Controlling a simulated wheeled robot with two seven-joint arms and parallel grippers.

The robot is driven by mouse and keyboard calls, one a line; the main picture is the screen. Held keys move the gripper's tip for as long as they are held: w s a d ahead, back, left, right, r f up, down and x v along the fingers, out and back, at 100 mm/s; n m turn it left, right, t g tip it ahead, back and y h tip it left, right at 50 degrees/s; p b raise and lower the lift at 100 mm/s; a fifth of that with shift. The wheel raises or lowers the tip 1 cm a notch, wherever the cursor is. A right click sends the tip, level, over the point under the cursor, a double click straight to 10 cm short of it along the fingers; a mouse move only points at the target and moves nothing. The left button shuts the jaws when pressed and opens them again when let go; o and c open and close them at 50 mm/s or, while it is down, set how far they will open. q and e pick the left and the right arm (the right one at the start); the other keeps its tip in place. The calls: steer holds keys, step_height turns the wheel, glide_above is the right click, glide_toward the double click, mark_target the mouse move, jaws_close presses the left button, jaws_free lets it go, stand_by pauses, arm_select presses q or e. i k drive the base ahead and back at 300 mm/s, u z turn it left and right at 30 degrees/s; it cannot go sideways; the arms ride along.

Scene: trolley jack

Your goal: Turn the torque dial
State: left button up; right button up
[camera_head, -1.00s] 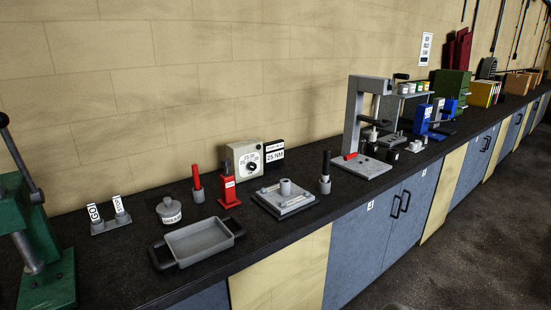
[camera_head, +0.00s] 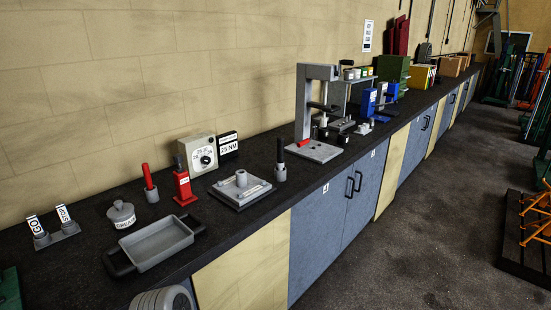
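The torque dial is a small black knob (camera_head: 205,160) on the front of a cream box (camera_head: 197,149) with a printed scale. The box stands at the back of the dark workbench, left of the middle in the head view. A black sign reading 25 NM (camera_head: 228,144) stands at its right. Neither of my grippers shows in the head view. A grey ribbed cylinder at the bottom edge may be part of my arm; I cannot tell.
In front of the box are a red bottle jack (camera_head: 184,187), a red-handled tool (camera_head: 149,183), a grey plate with a post (camera_head: 240,187) and a grey tray (camera_head: 156,242). A grey press (camera_head: 302,110) stands to the right. The floor (camera_head: 425,235) before the cabinets is clear.

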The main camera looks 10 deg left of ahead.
mark_target(205, 160)
steer(key=z, duration=0.85)
steer(key=i, duration=2.65)
steer(key=u, duration=2.85)
